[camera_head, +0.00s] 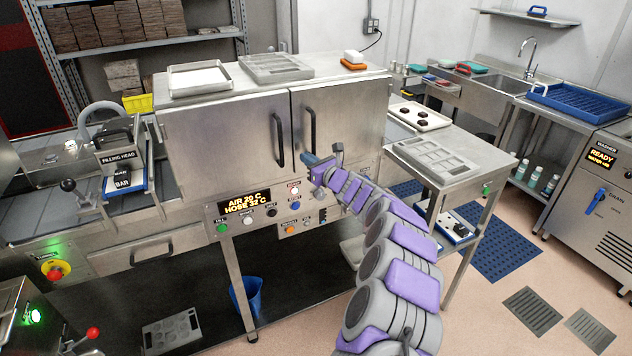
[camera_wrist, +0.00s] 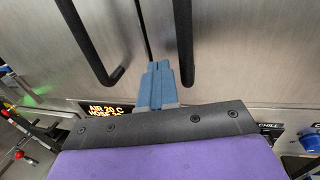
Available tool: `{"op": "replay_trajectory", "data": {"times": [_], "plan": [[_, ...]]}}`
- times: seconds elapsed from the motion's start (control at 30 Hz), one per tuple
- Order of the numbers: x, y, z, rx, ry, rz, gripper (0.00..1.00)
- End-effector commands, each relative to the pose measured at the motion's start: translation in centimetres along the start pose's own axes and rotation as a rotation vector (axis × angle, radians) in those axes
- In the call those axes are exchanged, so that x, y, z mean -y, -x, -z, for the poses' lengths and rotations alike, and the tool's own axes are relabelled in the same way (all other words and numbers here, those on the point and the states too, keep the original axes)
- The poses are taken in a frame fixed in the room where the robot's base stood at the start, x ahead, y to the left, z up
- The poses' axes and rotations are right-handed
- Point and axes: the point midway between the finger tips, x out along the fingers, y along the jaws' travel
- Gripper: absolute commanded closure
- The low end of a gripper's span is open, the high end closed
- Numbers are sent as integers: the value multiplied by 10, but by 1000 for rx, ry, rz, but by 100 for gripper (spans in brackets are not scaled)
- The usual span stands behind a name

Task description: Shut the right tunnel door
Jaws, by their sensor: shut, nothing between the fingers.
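The tunnel is a steel cabinet with a left door (camera_head: 215,140) and a right door (camera_head: 350,115), each with a black vertical handle by the middle seam. The right door looks flush or nearly so; a thin dark seam runs between the doors, and I cannot tell if a slight gap remains. My gripper (camera_head: 308,159) has blue fingers, shut and empty, at the lower part of the right door's handle (camera_head: 309,128). In the wrist view the fingertips (camera_wrist: 158,68) lie just left of the right handle (camera_wrist: 184,45), close to the door face; contact is unclear. The left handle (camera_wrist: 88,40) is further left.
A control panel (camera_head: 265,208) with buttons and a display sits under the doors. Trays (camera_head: 275,68) and an orange-and-white block (camera_head: 353,60) rest on top of the cabinet. A steel side table (camera_head: 450,165) stands right of it. The floor at lower right is open.

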Motion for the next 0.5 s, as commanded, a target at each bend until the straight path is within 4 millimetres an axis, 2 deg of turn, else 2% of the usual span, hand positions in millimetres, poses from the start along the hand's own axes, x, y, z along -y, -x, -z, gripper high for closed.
{"op": "replay_trajectory", "data": {"times": [0.03,0.5], "plan": [[1,9,0,3,-5,-2,100],[-15,69,1,-3,-10,-8,100]]}}
